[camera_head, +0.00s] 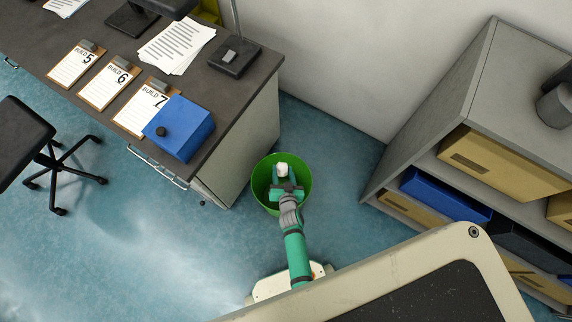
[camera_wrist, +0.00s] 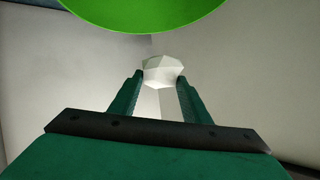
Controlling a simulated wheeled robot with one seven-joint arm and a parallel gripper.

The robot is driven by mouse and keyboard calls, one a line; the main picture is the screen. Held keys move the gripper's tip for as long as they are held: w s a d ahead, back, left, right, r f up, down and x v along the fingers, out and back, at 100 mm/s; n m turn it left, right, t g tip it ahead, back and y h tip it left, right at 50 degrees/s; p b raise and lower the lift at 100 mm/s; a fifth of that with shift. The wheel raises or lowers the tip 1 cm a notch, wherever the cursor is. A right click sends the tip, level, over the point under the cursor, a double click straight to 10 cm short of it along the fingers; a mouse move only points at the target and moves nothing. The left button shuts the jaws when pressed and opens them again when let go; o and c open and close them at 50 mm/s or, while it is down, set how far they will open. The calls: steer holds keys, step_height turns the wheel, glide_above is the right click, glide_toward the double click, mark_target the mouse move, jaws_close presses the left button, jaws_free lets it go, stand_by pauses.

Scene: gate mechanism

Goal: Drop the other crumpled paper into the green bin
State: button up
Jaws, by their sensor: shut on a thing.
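My gripper (camera_head: 284,176) is over the bin's opening in the head view. It is shut on a white crumpled paper (camera_head: 282,169). In the wrist view the crumpled paper (camera_wrist: 162,70) sits between the two green fingertips, and part of the green bin (camera_wrist: 145,14) shows at the top. The inside of the bin is mostly hidden by my gripper and arm, so I cannot tell what lies in it.
A grey desk (camera_head: 110,45) with clipboards, papers and a blue box (camera_head: 178,128) is left of the bin. A shelf unit (camera_head: 440,110) with boxes stands at the right. An office chair (camera_head: 50,155) is at the far left. The blue floor (camera_head: 150,245) is open at the lower left.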

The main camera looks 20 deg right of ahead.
steer(key=shift+s+d+f, duration=0.3)
steer(key=shift+d+f, duration=0.15)
steer(key=shift+d, duration=0.15)
steer(key=shift+w+f, duration=0.1)
steer(key=shift+f, duration=2.7)
steer(key=o, duration=1.1)
steer(key=shift+s, duration=0.2)
steer(key=v, duration=1)
steer(key=shift+s+a+r, duration=0.15)
steer(key=shift+s+a, duration=0.05)
